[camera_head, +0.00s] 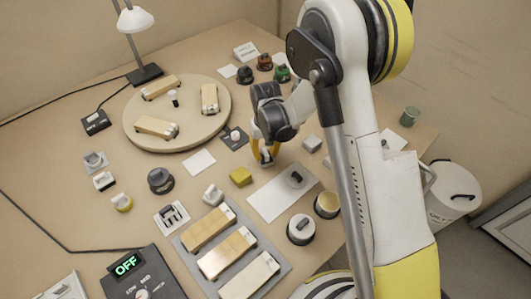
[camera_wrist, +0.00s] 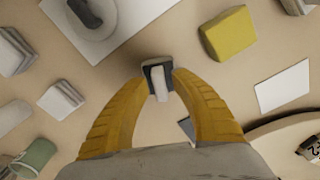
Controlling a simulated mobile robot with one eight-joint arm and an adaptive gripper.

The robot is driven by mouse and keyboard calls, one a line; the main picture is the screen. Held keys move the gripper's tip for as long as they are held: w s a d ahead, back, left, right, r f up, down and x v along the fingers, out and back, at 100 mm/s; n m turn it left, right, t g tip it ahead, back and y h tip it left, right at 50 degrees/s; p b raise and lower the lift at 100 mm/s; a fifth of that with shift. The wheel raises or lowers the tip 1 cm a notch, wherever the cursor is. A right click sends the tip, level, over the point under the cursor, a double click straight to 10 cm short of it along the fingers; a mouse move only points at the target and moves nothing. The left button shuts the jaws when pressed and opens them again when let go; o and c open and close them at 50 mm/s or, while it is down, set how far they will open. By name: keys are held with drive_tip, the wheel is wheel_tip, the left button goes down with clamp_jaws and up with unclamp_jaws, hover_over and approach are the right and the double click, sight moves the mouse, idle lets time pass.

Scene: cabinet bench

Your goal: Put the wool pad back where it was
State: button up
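My gripper (camera_wrist: 160,77) points down over the middle of the bench, and it also shows in the head view (camera_head: 265,160). Its yellow fingers close on both sides of a small dark grey block with a pale grip (camera_wrist: 158,85), which looks like the wool pad. The arm's fingers hide most of it in the head view, and its underside and any gap to the bench are hidden. A yellow block (camera_head: 241,176) is beside the gripper, and it also shows in the wrist view (camera_wrist: 228,33).
A white sheet (camera_head: 268,207) bearing a round grey disc (camera_head: 297,178) lies in front of the gripper. A round wooden board (camera_head: 140,113) with several blocks is behind left. Pale handled blocks (camera_head: 213,194) and a white card (camera_head: 199,162) stand around. A green cup (camera_head: 410,116) is far right.

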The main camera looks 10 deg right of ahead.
wheel_tip(320, 180, up, 12)
drive_tip(key=p, duration=0.5)
wheel_tip(320, 180, up, 16)
drive_tip(key=m+t, duration=0.1)
drive_tip(key=t, duration=0.2)
hover_over(266, 152)
drive_tip(key=s+d, duration=0.6)
drive_tip(key=s, duration=0.1)
drive_tip(key=s+d+r+t, duration=0.2)
drive_tip(key=s, duration=0.4)
drive_tip(key=s+d+r+m+t, duration=0.1)
drive_tip(key=s+d+r+t, duration=0.1)
drive_tip(key=s, duration=0.5)
drive_tip(key=shift+s+d+r, duration=0.2)
drive_tip(key=shift+s+d, duration=0.1)
drive_tip(key=shift+d, duration=0.4)
